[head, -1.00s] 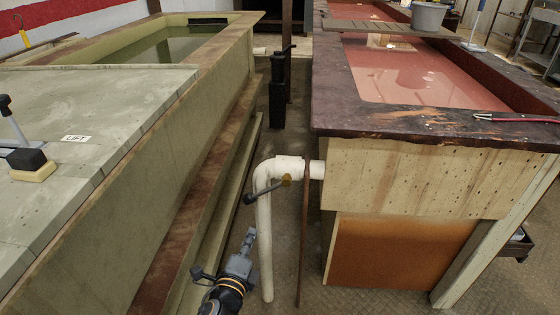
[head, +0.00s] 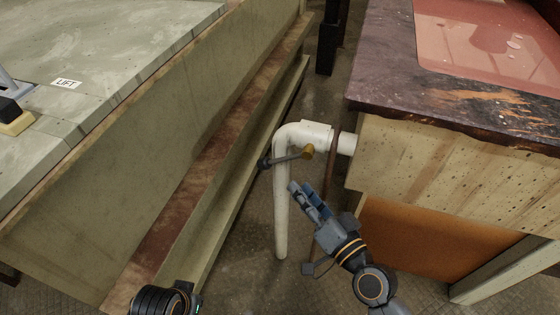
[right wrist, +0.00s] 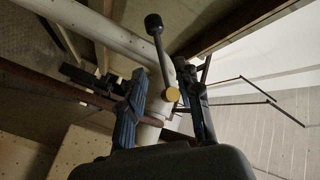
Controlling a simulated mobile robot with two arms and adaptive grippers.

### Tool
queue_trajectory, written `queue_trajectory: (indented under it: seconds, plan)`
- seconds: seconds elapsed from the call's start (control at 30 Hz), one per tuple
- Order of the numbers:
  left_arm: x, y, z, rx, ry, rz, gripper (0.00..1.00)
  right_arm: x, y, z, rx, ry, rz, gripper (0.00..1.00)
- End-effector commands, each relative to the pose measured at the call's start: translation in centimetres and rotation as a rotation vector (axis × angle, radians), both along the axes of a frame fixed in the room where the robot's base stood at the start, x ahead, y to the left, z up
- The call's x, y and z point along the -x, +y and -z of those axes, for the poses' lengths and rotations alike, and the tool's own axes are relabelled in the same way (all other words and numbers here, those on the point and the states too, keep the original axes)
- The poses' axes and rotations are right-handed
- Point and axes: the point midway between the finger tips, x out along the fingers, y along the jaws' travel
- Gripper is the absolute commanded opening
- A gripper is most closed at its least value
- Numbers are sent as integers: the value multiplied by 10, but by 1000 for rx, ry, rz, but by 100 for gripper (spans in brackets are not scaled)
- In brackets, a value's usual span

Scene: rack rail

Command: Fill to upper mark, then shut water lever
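The water lever (head: 288,157) is a thin grey handle with a dark knob and a brass-yellow hub. It sits on the white pipe (head: 281,210) and points left from the hub. In the right wrist view the lever (right wrist: 161,55) lies beyond and between my fingers. My right gripper (head: 302,188) is just below the lever, open and empty, apart from it as far as I can tell. Its two fingers also show in the right wrist view (right wrist: 164,78). Pinkish water (head: 470,45) fills part of the right tank (head: 385,75). I see no level mark. My left gripper is out of view.
The green-grey tank (head: 150,140) with a "LIFT" label (head: 66,83) and ledges stands on the left. A thin brown rod (head: 331,185) hangs beside the pipe.

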Motion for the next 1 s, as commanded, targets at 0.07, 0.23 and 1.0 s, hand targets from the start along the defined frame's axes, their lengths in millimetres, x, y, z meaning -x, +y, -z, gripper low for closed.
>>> queue_trajectory:
  seconds: [0.07, 0.23, 1.0]
  plan:
    - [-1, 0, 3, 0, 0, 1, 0, -17, 10, -2, -4, -3, 2, 34]
    - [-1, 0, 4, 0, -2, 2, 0, -47, 28, -1, -1, -2, 2, 34]
    - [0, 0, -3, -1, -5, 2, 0, -80, 49, 0, 3, 1, -1, 9]
